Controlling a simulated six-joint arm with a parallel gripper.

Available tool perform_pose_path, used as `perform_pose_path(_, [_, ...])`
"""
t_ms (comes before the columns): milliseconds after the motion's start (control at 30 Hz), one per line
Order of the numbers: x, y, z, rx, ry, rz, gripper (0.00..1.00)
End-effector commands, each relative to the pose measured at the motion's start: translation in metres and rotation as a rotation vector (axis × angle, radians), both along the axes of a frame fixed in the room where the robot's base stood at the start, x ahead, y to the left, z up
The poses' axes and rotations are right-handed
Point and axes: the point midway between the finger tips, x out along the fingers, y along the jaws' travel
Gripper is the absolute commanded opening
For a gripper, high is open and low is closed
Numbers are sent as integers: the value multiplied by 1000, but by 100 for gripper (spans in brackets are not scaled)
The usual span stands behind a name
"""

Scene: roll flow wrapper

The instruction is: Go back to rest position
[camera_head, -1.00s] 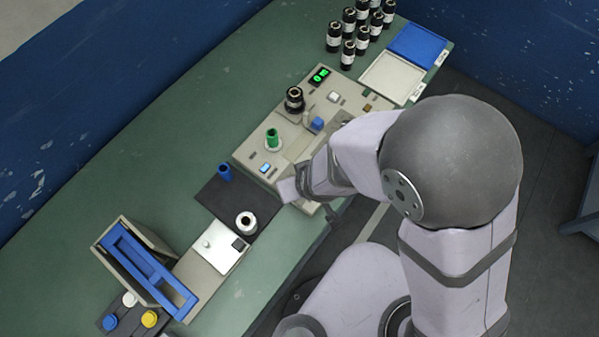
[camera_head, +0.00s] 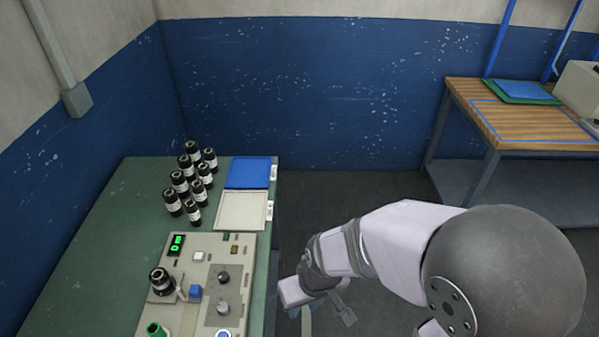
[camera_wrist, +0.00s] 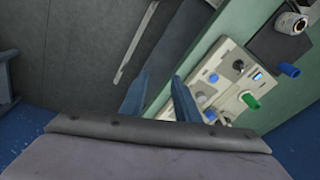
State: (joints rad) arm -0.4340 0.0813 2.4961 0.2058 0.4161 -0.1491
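My gripper (camera_head: 325,314) hangs beside the right edge of the green bench, over the dark floor, in the head view. In the wrist view, its two blue-grey fingers (camera_wrist: 158,92) stand apart with nothing between them. The beige wrapper machine (camera_head: 205,270) stands on the bench to the left of the gripper. A dark roll (camera_head: 160,281) with a white band is on the machine, and a green spool (camera_head: 155,329) is near the bottom edge. The machine also shows in the wrist view (camera_wrist: 225,80), beyond the fingers.
Several black rolls (camera_head: 188,178) stand at the back of the bench, beside a blue tray (camera_head: 248,172) and a white tray (camera_head: 243,211). A wooden table (camera_head: 530,122) stands at the back right. Bare floor lies between the bench and that table.

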Motion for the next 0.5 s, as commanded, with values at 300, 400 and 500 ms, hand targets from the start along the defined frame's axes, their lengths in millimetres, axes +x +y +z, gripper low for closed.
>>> perform_pose_path(300, [-21,-117,28,-92,102,-320,29])
perform_pose_path(400, [-29,-132,32,-108,120,-367,29])
perform_pose_path(500, [-33,-140,34,-118,131,-389,29])
